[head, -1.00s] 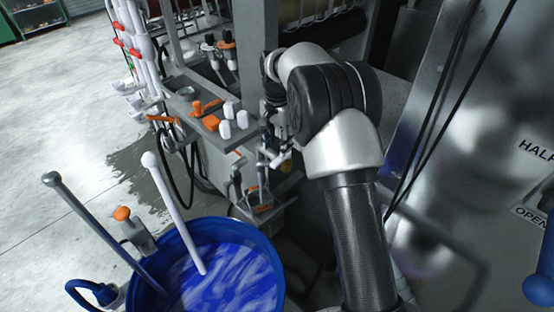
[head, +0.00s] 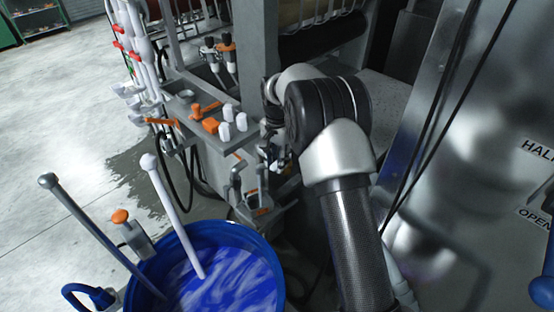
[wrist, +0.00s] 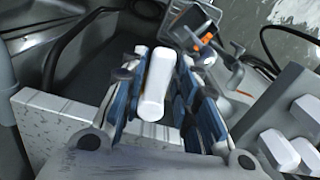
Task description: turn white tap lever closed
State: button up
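The white tap lever (wrist: 155,85) stands between the two fingers of my gripper (wrist: 165,88) in the wrist view. It lies close to the left finger's blue-grey pad, with a narrow dark gap towards the right finger. The fingers are apart, so my gripper looks open around the lever; firm contact on both sides does not show. In the head view my gripper (head: 272,150) is small and partly hidden by my arm, beside the grey machine. The lever cannot be told clearly there.
A grey panel (head: 187,100) with orange and white knobs (head: 228,112) stands left of my gripper; white knobs also show at right in the wrist view (wrist: 302,112). A blue bucket (head: 262,268) holds blue liquid and rods. A shiny metal panel (head: 440,190) stands at right.

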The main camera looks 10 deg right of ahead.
grip_shut()
jog(key=shift+d, duration=0.1)
dwell(0.5)
jog(key=d+n+p, duration=0.3)
jog(key=d+n, duration=0.3)
jog(key=n, duration=1)
jog(key=shift+s+d+n+p, duration=0.3)
jog(key=shift+s+p, duration=0.1)
jog(key=shift+r, duration=0.1)
jog(key=shift+o, duration=2.1)
grip_release()
